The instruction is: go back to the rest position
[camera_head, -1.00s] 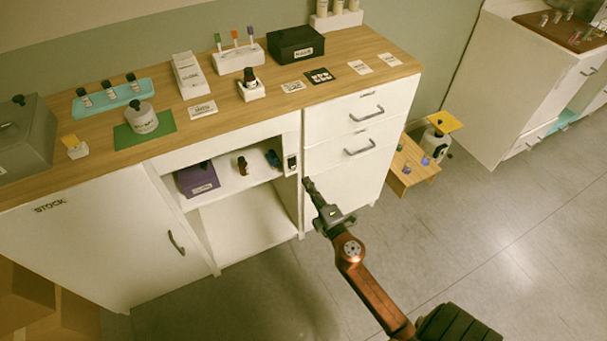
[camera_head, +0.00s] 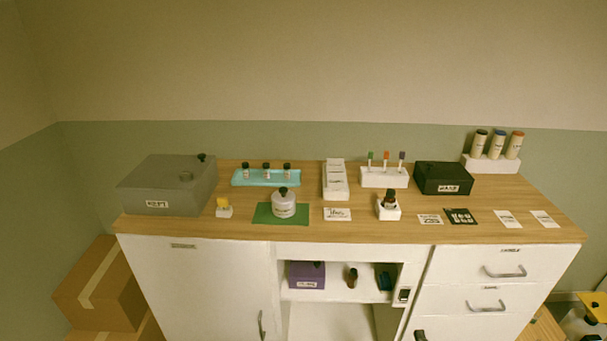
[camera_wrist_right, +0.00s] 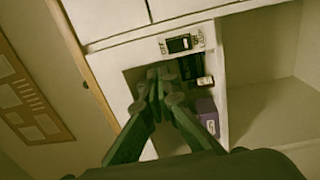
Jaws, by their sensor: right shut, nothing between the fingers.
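My right gripper shows only as a small dark tip at the bottom edge of the head view (camera_head: 420,335), in front of the white drawers (camera_head: 480,300). In the right wrist view the gripper (camera_wrist_right: 157,85) has its fingers together with nothing between them. It appears in front of the cabinet near the open shelf; whether it touches anything cannot be told. My left gripper is not in view.
The wooden counter (camera_head: 385,233) holds a grey box (camera_head: 165,190), a teal tray (camera_head: 245,181), a black box (camera_head: 443,178) and bottles. The shelf below holds a purple box (camera_head: 306,274) and a small brown bottle (camera_head: 352,278). A switch (camera_wrist_right: 180,44) sits beside the shelf. Cardboard boxes (camera_head: 100,285) stand left.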

